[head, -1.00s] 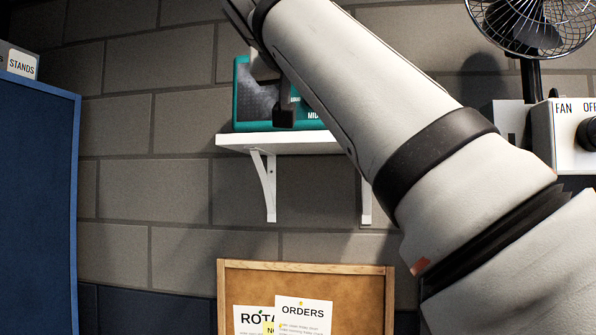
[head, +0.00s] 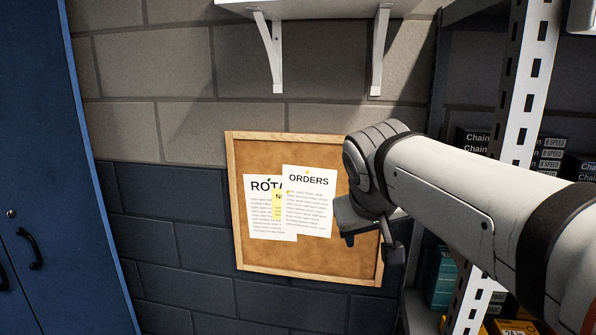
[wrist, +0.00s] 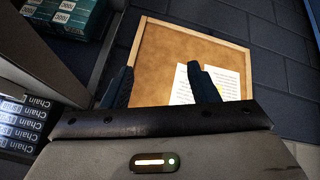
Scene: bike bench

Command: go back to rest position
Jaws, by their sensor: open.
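My gripper (head: 367,238) is at the end of my arm, in front of the right side of a cork notice board (head: 262,258) in the head view. In the wrist view, my gripper (wrist: 162,84) shows two dark fingers spread apart with nothing between them. The cork board (wrist: 160,55) lies beyond the fingertips there. No object is held.
A blue cabinet (head: 40,150) stands at the left. A white shelf (head: 320,8) on brackets is above the board. At the right, a rack with a white perforated post (head: 528,80) holds chain boxes (head: 487,140). Papers (head: 308,205) are pinned to the board.

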